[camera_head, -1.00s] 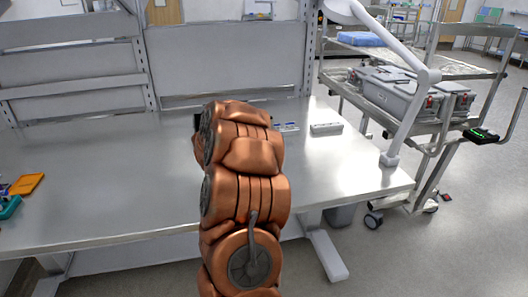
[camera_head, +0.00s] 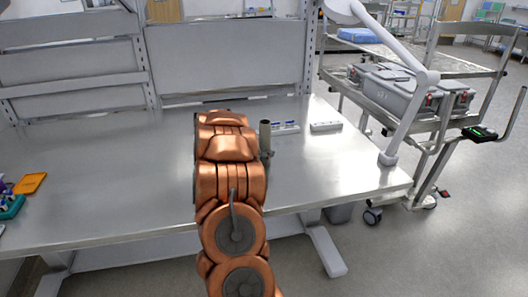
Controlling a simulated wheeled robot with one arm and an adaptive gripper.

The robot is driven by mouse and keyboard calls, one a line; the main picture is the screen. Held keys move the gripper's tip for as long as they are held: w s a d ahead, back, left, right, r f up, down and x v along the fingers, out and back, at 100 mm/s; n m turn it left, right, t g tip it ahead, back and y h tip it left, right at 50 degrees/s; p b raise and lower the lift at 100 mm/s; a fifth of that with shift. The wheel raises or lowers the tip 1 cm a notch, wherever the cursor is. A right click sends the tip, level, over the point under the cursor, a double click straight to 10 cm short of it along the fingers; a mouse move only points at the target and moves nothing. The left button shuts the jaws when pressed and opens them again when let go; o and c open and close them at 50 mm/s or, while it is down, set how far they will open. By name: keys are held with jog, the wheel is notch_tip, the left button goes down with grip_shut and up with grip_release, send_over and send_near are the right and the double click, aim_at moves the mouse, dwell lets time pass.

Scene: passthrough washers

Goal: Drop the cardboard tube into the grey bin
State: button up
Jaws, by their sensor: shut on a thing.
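The cardboard tube (camera_head: 265,135) shows as a short, upright, grey-brown cylinder just right of my copper-coloured arm, over the workbench. My gripper (camera_head: 267,155) is mostly hidden behind my arm; only a small dark part shows at the lower end of the tube, and it is shut on it. The grey bin (camera_head: 338,214) stands on the floor under the right part of the bench. Only part of it shows, below the bench's front edge and beside the bench leg. Its opening is hidden.
The steel workbench (camera_head: 110,190) is mostly clear. An orange tray (camera_head: 29,183) and a teal holder (camera_head: 10,207) lie at its left. Small white items (camera_head: 326,126) lie at the back. A white lamp arm (camera_head: 405,115) rises at the right. A cart with a grey case (camera_head: 395,90) stands beyond.

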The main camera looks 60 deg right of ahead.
jog(key=shift+f, duration=0.2)
jog(key=o, duration=0.9)
jog(key=shift+o, duration=0.2)
jog(key=shift+r, duration=0.2)
jog(key=shift+a, duration=0.1)
jog(key=b+v, duration=0.2)
jog(key=v, duration=0.9)
jog(key=shift+a+r, duration=0.25)
jog(key=shift+a, duration=0.1)
